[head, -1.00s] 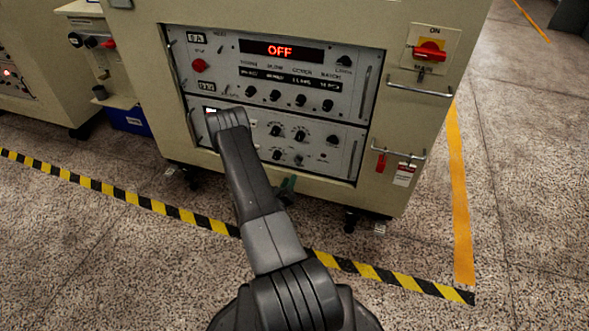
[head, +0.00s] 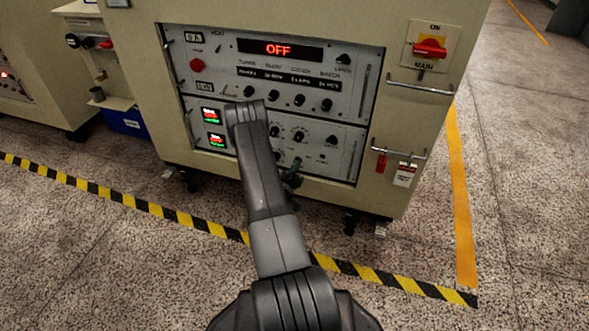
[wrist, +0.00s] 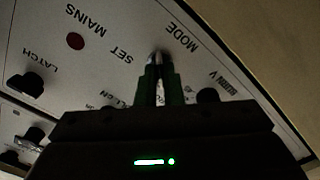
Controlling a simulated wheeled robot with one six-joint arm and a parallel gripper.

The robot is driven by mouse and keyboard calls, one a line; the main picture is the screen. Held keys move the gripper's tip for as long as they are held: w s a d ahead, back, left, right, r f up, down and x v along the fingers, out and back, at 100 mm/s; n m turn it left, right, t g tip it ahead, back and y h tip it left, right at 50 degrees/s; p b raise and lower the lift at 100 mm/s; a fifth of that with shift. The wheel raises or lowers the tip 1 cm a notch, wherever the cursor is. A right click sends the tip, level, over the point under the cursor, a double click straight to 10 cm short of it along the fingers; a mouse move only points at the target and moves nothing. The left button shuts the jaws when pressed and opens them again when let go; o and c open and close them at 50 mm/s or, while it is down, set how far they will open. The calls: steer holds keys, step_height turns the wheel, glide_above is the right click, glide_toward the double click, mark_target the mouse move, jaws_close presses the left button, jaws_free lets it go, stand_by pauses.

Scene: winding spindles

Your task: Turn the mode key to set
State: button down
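The mode key (wrist: 158,55) is a small metallic piece on the grey panel, between the printed words SET and MODE in the wrist view. My gripper (wrist: 159,70) has its narrow fingers, with green on their outer sides, right at the key. The fingers are close together and partly cover it. I cannot tell whether they touch or grip it, nor its exact angle. In the head view my gripper (head: 291,180) shows as a small green and dark shape at the lower panel, partly behind my arm. The key is not clear there.
The cabinet's display (head: 280,49) reads OFF. Several black knobs sit around the panel, including the LATCH knob (wrist: 28,83). A red dot (wrist: 75,41) is by MAINS. A red main switch (head: 430,48) and metal handles are at right. Striped tape (head: 170,213) crosses the floor.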

steer(key=shift+f+m+b, duration=0.1)
steer(key=shift+m+b, duration=1.9)
steer(key=shift+m, duration=6.9)
steer(key=c, duration=1.6)
jaws_free()
steer(key=shift+o, duration=0.2)
